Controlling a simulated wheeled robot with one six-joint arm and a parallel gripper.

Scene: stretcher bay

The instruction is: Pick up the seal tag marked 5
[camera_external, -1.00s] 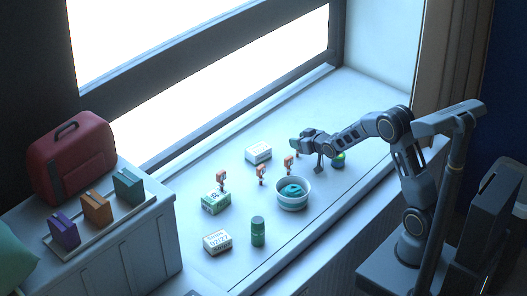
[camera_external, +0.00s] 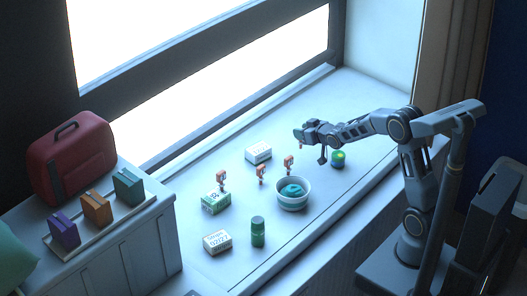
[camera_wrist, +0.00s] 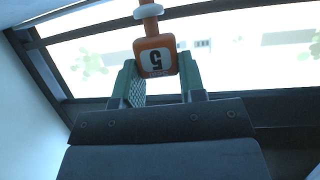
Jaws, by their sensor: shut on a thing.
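The orange seal tag marked 5 (camera_wrist: 155,57) shows upside down in the wrist view, with a dark 5 on a white patch. My gripper (camera_wrist: 161,80) is shut on it, with one finger at each side. In the external view my gripper (camera_external: 301,134) is held in the air above the sill, and part of a small orange thing (camera_external: 301,145) shows under it. Three other small orange tags stand on the sill: one at the left (camera_external: 222,178), one in the middle (camera_external: 261,173) and one at the right (camera_external: 288,163). Their marks are too small to read.
A white bowl with teal contents (camera_external: 292,204), a green jar (camera_external: 338,159), a green bottle (camera_external: 257,232) and several small boxes, one white (camera_external: 258,150), stand on the sill (camera_external: 345,100). A red case (camera_external: 72,160) and a tray of coloured blocks are at left.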

